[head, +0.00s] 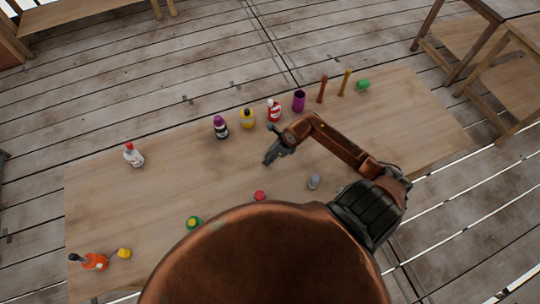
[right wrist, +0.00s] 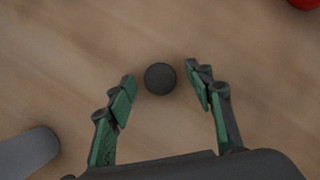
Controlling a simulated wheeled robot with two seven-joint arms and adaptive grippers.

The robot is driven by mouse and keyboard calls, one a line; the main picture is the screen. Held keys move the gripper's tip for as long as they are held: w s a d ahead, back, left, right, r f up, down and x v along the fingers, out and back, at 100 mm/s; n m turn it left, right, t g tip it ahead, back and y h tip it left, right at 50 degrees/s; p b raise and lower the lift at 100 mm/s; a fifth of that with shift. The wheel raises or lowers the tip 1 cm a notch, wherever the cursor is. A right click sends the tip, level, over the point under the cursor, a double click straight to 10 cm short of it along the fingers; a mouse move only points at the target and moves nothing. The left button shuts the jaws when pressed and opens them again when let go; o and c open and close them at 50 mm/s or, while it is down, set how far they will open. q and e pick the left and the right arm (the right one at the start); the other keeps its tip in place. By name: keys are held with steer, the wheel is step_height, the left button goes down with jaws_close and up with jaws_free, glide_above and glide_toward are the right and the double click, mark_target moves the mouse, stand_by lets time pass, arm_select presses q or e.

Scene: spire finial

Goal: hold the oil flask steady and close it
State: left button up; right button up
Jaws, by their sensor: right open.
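My right gripper (head: 270,157) is low over the middle of the wooden table. In the right wrist view its two fingers (right wrist: 162,92) are open, with a dark round piece (right wrist: 160,78), like a cap seen from above, between them near the tips and apart from both. In the head view the gripper hides this piece. I cannot tell for sure which container is the oil flask. An orange bottle (head: 95,262) with a dark neck is at the table's front left, and a yellow bottle (head: 248,119) with a dark top stands in the back row. My left gripper is not seen.
The table (head: 190,178) also bears a dark purple-topped bottle (head: 220,127), a red bottle (head: 274,111), a purple cup (head: 299,101), a white bottle (head: 134,155), a red piece (head: 259,196) and a grey piece (head: 314,182).

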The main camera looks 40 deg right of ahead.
steer(key=shift+c, duration=0.7)
steer(key=c, duration=0.7)
steer(key=shift+r, duration=0.6)
steer(key=s+a+r, duration=0.1)
steer(key=s+r, duration=0.3)
steer(key=s+r+b, duration=0.1)
steer(key=s+r, duration=0.3)
steer(key=s, duration=0.1)
steer(key=s+a+r, duration=0.1)
steer(key=s+r, duration=0.3)
steer(key=shift+s+a+b, duration=0.35)
steer(key=shift+s+b, duration=0.05)
steer(key=shift+f, duration=0.1)
